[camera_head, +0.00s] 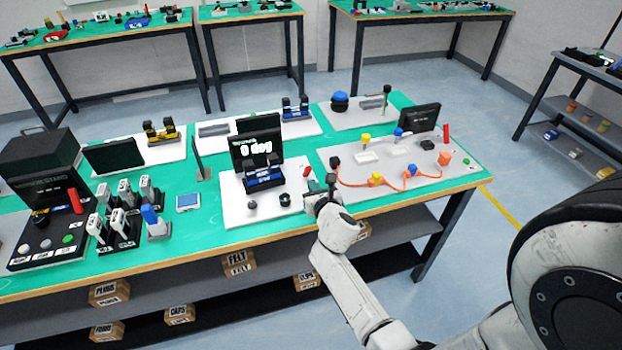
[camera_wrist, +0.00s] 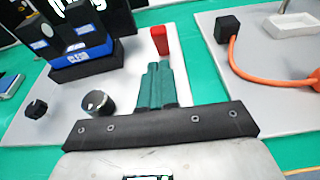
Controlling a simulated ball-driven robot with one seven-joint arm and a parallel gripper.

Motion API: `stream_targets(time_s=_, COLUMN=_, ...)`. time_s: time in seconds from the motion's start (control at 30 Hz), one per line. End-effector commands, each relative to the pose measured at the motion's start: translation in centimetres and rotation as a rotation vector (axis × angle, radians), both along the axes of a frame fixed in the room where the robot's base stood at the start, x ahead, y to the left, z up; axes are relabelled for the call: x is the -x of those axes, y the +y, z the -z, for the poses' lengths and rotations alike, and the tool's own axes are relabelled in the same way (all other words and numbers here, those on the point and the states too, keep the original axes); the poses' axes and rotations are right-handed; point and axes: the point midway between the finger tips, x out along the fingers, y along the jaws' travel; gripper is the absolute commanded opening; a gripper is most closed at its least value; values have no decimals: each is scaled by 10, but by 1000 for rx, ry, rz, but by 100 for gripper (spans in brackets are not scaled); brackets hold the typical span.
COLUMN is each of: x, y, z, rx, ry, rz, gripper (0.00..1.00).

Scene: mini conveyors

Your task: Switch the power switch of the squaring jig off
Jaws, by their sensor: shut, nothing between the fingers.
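The squaring jig, which I take to be the white board (camera_head: 235,209) with a screen (camera_head: 257,151) reading "0 deg", stands on the green bench. A red upright switch (camera_head: 307,170) is at its right edge; it also shows in the wrist view (camera_wrist: 159,40). I cannot tell from its look whether it is on or off. My gripper (camera_head: 314,187) is over the board's right edge, close in front of the switch. In the wrist view its green fingers (camera_wrist: 158,67) are shut and empty, pointing toward the switch, with a small gap seeming to show.
A black-and-blue block (camera_wrist: 82,45) stands left of the switch. On the right, a grey board (camera_head: 350,189) carries an orange cable (camera_wrist: 255,78) and a black box (camera_wrist: 227,29).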

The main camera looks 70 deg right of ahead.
Motion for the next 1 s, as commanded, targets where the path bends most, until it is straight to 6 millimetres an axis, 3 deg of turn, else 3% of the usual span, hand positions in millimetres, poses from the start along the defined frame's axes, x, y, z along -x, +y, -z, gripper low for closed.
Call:
stream_targets(time_s=0.03, x=-5, y=-5, z=-10, rx=3, ry=-1, rz=0, gripper=0)
stream_targets(time_s=0.27, x=-14, y=-16, z=-16, rx=1, ry=0, rz=0, gripper=0)
stream_targets(time_s=0.7, x=-16, y=-17, z=-16, rx=1, ry=0, rz=-1, gripper=0)
stream_targets(time_s=1.0, x=-29, y=-17, z=-19, rx=0, ry=1, rz=-1, gripper=0)
